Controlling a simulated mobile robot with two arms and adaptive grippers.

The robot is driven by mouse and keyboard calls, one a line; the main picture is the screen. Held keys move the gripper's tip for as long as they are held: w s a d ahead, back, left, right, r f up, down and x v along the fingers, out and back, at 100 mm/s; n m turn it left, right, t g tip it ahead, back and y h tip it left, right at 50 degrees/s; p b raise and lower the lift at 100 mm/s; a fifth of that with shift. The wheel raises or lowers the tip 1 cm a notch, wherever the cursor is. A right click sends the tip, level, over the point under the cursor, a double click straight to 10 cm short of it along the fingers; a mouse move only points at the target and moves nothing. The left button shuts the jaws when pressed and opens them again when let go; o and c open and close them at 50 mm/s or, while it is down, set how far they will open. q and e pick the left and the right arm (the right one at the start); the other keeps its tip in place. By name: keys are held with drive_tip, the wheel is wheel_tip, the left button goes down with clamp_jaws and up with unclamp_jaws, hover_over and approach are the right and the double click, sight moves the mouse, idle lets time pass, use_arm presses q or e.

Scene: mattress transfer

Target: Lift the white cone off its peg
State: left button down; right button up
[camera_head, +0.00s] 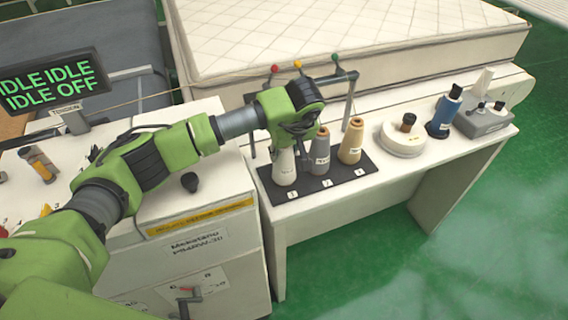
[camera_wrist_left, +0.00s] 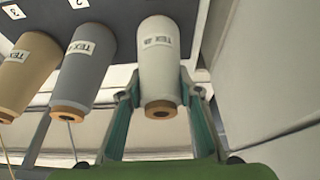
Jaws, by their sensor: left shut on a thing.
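The white cone (camera_head: 284,170) stands upright at position 1 on the dark peg board (camera_head: 318,183). Its label and brown-rimmed tip show in the wrist view, where the white cone (camera_wrist_left: 160,62) lies between my finger pads. My left gripper (camera_head: 288,146) comes down from above and is shut on the upper part of the white cone; the wrist view also shows my left gripper (camera_wrist_left: 162,92). The cone's base is at or very near the board, and its peg is hidden. My right gripper is not in view.
A grey cone (camera_head: 320,152) and a tan cone (camera_head: 351,142) stand close to the right on the board. A thread stand (camera_head: 348,95) rises behind. A mattress (camera_head: 330,40) lies behind.

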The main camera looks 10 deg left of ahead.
use_arm(q)
drive_tip(key=shift+w+r, duration=0.1)
drive_tip(key=shift+r, duration=0.25)
wheel_tip(320, 180, up, 9)
drive_tip(key=b, duration=0.3)
drive_tip(key=shift+r, duration=0.2)
